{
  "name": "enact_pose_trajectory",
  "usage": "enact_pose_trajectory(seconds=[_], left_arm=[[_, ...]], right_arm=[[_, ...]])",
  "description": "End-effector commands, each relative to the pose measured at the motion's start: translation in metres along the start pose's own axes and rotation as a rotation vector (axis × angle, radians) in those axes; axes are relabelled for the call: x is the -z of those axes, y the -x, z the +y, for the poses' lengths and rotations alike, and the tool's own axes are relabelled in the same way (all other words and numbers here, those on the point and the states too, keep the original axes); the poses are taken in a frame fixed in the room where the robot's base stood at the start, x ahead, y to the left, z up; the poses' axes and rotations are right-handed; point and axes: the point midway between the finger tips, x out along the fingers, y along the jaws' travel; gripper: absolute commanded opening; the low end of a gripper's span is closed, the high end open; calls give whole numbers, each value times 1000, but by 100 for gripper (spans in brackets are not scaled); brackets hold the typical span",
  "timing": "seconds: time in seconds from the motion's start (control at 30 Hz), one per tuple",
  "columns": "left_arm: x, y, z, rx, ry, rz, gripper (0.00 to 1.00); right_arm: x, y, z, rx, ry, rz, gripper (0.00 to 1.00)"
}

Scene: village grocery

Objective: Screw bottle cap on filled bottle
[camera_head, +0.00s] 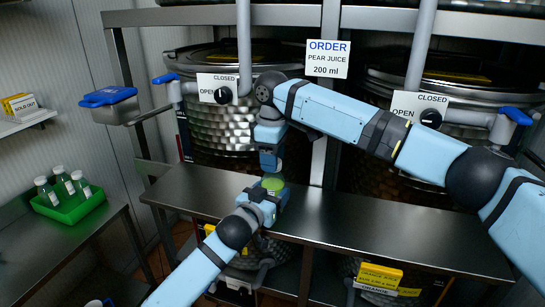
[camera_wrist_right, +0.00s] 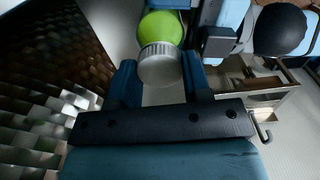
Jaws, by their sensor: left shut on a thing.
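A bottle with green contents (camera_head: 274,184) is in my left gripper (camera_head: 272,193), above the steel shelf in the head view. My left gripper is shut on it. The green bottle also shows at the top of the right wrist view (camera_wrist_right: 163,28). A silver ribbed cap (camera_wrist_right: 160,62) sits at the bottle's mouth end; how tightly it is seated cannot be seen. My right gripper (camera_wrist_right: 160,72) is above the bottle, its two fingers apart on either side of the cap. Whether they touch the cap is unclear. In the head view my right gripper (camera_head: 270,162) points down at the bottle.
The steel shelf (camera_head: 400,238) runs under both grippers, mostly bare on the right. Behind are metal tanks (camera_head: 222,128) with "CLOSED" signs and an order sign (camera_head: 327,59) reading pear juice, 200 ml. A green tray (camera_head: 70,208) with three bottles stands at the left.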

Motion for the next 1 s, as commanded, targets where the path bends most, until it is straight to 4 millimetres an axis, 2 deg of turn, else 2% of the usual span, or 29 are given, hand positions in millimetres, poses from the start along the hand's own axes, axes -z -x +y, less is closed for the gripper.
enact_pose_trajectory(seconds=[0.33, 0.37, 0.47, 0.5, 0.8, 0.87, 1.0], left_arm=[[-1, 0, 0, 1, 1, -2, 0], [-1, 0, 0, 1, 1, -2, 0], [-1, 0, 0, 1, 1, -2, 0], [-1, 0, 0, 1, 1, -2, 0], [-1, 0, 0, 0, 1, -1, 0], [-1, 0, 0, 0, 1, -1, 0], [-1, 0, 0, 0, 1, -1, 0]], right_arm=[[0, 0, 0, 0, -4, 0, 15], [0, 0, 0, 0, -4, 0, 46], [0, 0, 0, 0, -4, 0, 69], [0, 0, 0, 0, -4, 0, 73], [0, 3, 0, 0, -4, 0, 73], [0, 7, 0, 0, -4, 1, 73], [1, 30, 0, -2, -4, 2, 73]])
